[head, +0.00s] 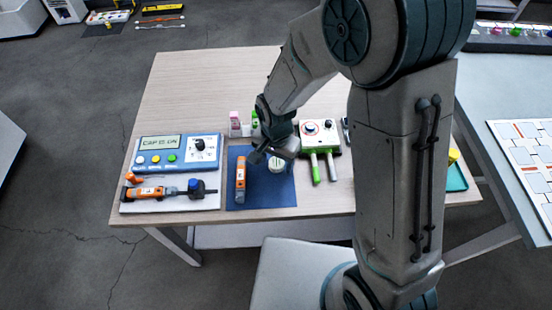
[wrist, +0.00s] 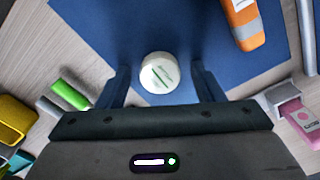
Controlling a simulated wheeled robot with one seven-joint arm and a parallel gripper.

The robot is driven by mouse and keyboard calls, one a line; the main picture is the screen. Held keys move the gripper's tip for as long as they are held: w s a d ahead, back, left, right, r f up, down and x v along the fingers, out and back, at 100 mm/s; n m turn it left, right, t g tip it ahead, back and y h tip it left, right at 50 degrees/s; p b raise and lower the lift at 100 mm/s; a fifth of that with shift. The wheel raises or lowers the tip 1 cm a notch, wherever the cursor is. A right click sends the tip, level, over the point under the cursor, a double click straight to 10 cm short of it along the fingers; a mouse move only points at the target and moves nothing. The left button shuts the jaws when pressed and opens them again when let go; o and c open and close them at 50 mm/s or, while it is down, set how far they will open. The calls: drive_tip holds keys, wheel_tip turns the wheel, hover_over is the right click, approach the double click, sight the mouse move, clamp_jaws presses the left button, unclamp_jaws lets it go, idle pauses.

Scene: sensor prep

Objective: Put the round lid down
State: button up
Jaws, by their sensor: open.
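The round lid (wrist: 160,73) is a small white disc with green marks on its top. It lies on the blue mat (wrist: 110,25), and in the head view it shows just below my gripper (head: 268,152). In the wrist view my gripper (wrist: 160,88) has its two fingers wide apart. The lid sits between and slightly ahead of the fingers, with a gap on each side. In the head view my gripper hides part of the mat's back edge.
An orange tool (head: 241,180) lies on the mat's left side. A blue meter (head: 178,152) stands left. A white device (head: 318,133) with green-tipped probes (head: 316,168) is right of the mat. Pink (head: 235,124) and green bottles stand behind. The table's back left is clear.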

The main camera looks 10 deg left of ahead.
sight(276, 163)
wheel_tip(276, 163, up, 12)
drive_tip(key=s+d+r+n+t, duration=0.1)
drive_tip(key=s+d+r, duration=0.1)
drive_tip(key=d, duration=0.5)
drive_tip(key=s+d+r+n, duration=0.1)
drive_tip(key=s+d+r, duration=0.2)
drive_tip(key=d, duration=0.5)
drive_tip(key=s+d+r+n+t, duration=0.1)
drive_tip(key=s+d+r, duration=0.1)
drive_tip(key=d, duration=0.5)
drive_tip(key=shift+s+d+r+t+p, duration=0.2)
drive_tip(key=shift+r+t+p, duration=0.15)
drive_tip(key=shift+r, duration=0.55)
drive_tip(key=p+v, duration=0.3)
drive_tip(key=shift+w+r, duration=0.35)
drive_tip(key=shift+r, duration=0.05)
